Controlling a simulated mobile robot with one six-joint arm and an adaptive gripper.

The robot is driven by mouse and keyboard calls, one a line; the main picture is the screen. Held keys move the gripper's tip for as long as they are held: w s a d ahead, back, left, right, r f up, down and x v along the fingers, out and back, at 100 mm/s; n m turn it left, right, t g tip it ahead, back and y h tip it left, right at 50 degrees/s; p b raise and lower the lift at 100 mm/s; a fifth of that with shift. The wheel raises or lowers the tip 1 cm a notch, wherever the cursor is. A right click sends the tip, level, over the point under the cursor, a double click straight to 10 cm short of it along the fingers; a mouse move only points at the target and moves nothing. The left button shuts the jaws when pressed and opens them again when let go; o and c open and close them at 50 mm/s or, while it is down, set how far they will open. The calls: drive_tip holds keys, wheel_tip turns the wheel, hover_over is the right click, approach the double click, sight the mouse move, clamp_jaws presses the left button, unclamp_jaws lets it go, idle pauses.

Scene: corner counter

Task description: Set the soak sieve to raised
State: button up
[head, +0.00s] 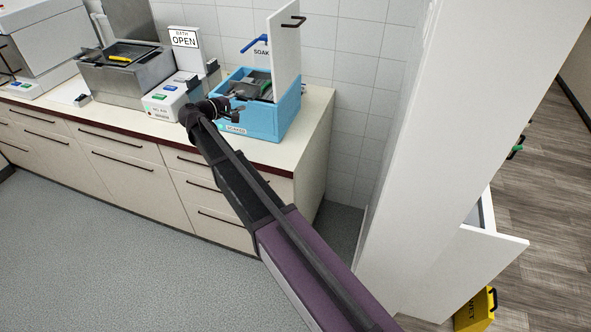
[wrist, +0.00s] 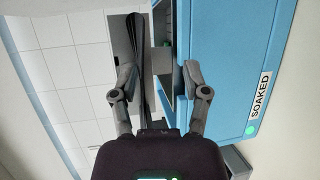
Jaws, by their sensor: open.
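The blue soak box (head: 280,118) stands at the counter's right end, its front labelled SOAKED with a green light. Its white lid (head: 285,45) with a black handle stands upright. Inside is a grey and dark insert (head: 258,88), perhaps the soak sieve; its height setting is not clear. My gripper (head: 236,107) is at the box's left front rim. In the wrist view my open gripper (wrist: 160,75) has the blue box (wrist: 215,55) ahead and to the right. A dark, thin bar (wrist: 137,45) shows between the fingers; I cannot tell whether they touch it.
A blue lever (head: 254,43) is on the wall behind, above a SOAK label. Left of the box are a control unit (head: 165,103) with buttons, an OPEN sign (head: 184,38) and a metal basin (head: 110,82). A white column (head: 440,130) rises at right.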

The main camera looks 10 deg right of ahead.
drive_tip(key=shift+f+b, duration=2.95)
drive_tip(key=shift+f, duration=0.4)
drive_tip(key=p+v, duration=0.3)
drive_tip(key=v, duration=1.1)
drive_tip(key=s+d+f+m+g+y+p, duration=0.2)
drive_tip(key=s+d, duration=0.6)
drive_tip(key=d, duration=0.4)
drive_tip(key=s+d+f+m+g+y+p, duration=0.3)
drive_tip(key=s+d, duration=0.5)
drive_tip(key=d, duration=0.5)
drive_tip(key=shift+s+d+f+g+y+p, duration=0.2)
drive_tip(key=shift+f+g+y+p, duration=0.45)
drive_tip(key=shift+g+y, duration=0.8)
drive_tip(key=shift+r, duration=0.15)
drive_tip(key=shift+w, duration=0.1)
